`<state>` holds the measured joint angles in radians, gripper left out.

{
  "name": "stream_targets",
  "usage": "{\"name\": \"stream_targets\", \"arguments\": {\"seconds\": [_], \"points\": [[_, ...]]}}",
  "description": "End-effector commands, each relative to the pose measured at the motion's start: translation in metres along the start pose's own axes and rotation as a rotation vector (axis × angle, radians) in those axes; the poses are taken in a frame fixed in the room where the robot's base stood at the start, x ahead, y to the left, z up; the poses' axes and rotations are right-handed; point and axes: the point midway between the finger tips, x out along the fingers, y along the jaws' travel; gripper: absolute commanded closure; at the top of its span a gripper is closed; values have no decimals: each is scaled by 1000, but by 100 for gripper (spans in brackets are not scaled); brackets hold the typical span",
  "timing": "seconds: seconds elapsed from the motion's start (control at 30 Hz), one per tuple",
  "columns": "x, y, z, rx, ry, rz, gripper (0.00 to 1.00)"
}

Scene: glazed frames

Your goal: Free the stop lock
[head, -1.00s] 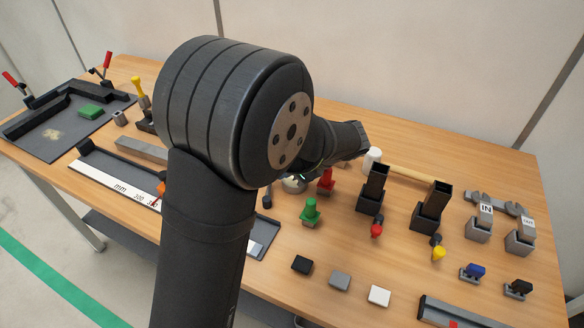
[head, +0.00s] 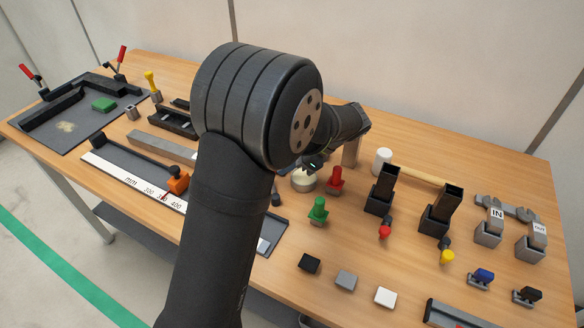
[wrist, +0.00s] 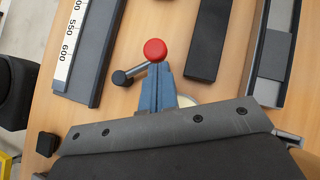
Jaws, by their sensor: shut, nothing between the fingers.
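An orange stop (head: 177,180) with a thin red pointer sits on the long white scale (head: 125,181) in the head view. Its lock cannot be clearly made out. My gripper (wrist: 160,68) is shut and empty, its blue fingers pointing up the wrist picture. A red ball knob (wrist: 155,50) lies at the fingertips in that view; whether they touch it cannot be told. A short lever with a dark knob (wrist: 119,77) shows left of the fingers. In the head view my arm hides the fingertips and the red ball.
Green (head: 317,210) and red (head: 336,180) plugs and a cream round piece (head: 304,181) stand right of my arm. Black, grey and white blocks lie at the front. A dark bar (wrist: 209,40) and a tray edge (wrist: 277,55) lie right of the fingers.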

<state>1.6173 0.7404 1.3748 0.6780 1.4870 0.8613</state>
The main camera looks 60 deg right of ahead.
Motion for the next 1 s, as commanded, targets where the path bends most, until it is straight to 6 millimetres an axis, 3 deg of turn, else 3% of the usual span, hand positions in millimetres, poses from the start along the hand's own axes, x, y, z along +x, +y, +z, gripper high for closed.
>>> {"name": "stream_targets", "arguments": {"seconds": [0.17, 0.43, 0.57, 1.0], "points": [[9, -4, 8, -119, 0, 120, 100], [21, -5, 21, -114, -1, 114, 100], [28, -5, 27, -203, 0, 205, 100], [41, 2, 41, -200, -1, 202, 100]]}}
